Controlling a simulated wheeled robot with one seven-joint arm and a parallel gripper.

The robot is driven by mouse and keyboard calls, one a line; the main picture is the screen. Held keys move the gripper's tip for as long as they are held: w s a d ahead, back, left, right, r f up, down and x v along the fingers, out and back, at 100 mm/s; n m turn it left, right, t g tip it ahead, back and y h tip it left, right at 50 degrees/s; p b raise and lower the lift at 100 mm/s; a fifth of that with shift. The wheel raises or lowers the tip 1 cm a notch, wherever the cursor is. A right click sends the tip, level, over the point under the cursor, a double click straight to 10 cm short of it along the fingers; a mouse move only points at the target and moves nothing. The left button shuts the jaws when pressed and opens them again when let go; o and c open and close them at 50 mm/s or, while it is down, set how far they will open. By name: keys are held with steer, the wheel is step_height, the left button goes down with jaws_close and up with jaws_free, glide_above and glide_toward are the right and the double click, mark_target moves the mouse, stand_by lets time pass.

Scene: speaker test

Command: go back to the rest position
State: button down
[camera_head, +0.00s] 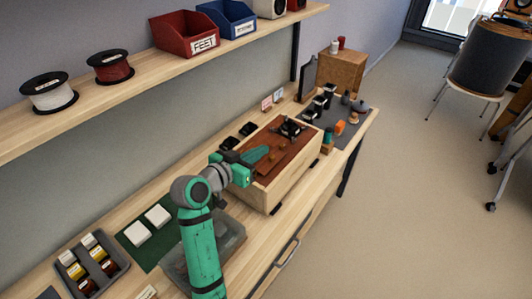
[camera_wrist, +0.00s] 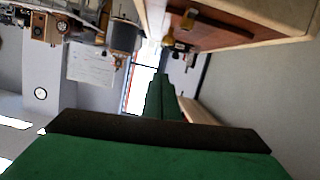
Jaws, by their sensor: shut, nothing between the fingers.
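My green arm rises from the front of the bench in the head view. My gripper (camera_head: 262,153) is shut and empty. It points right, over the left part of the wooden box with the red-brown top (camera_head: 275,168); I cannot tell the gap between them. In the wrist view the shut fingers of my gripper (camera_wrist: 163,88) stand together with nothing between them. That view is tilted, and the box's red-brown face (camera_wrist: 222,28) shows at the upper right.
A grey tray (camera_head: 232,238) lies beside my arm. A green mat with white blocks (camera_head: 140,232) and a dark sorting tray (camera_head: 118,268) are to the left. A shelf (camera_head: 120,93) with spools and bins runs above. Open floor (camera_head: 410,200) lies right of the bench.

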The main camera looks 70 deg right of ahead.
steer(key=v, duration=0.6)
steer(key=shift+a, duration=0.4)
steer(key=shift+r, duration=0.1)
